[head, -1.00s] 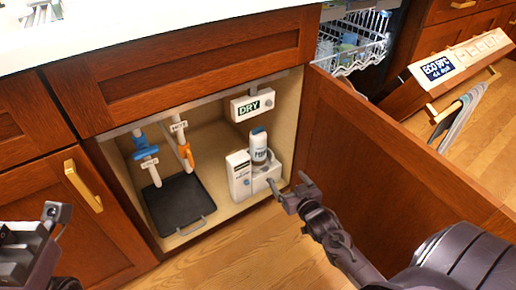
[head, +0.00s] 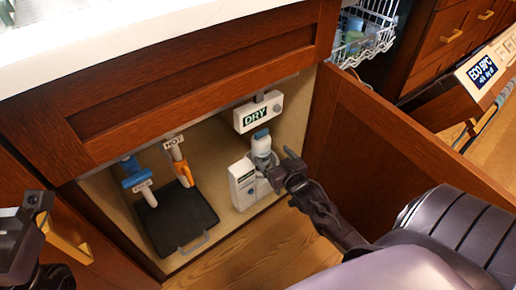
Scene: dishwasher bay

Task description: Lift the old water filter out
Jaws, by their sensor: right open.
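The water filter (head: 262,150) is a white cylinder with a blue top. It stands upright in a white filter unit (head: 242,186) on the cabinet floor, at the right side of the open under-sink cabinet. My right gripper (head: 280,166) is open at the filter's right side, close to it. I cannot tell whether it touches, and it hides part of the unit's right side. My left gripper (head: 34,205) is at the left edge, partly cut off, far from the filter, and its jaws are unclear.
A box reading DRY (head: 259,111) hangs above the filter. A black tray (head: 178,214) lies at left below a blue-handled valve (head: 134,172) and an orange-handled valve (head: 182,172). The open cabinet door (head: 392,150) stands to the right, near my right arm. A dishwasher rack (head: 362,35) is beyond.

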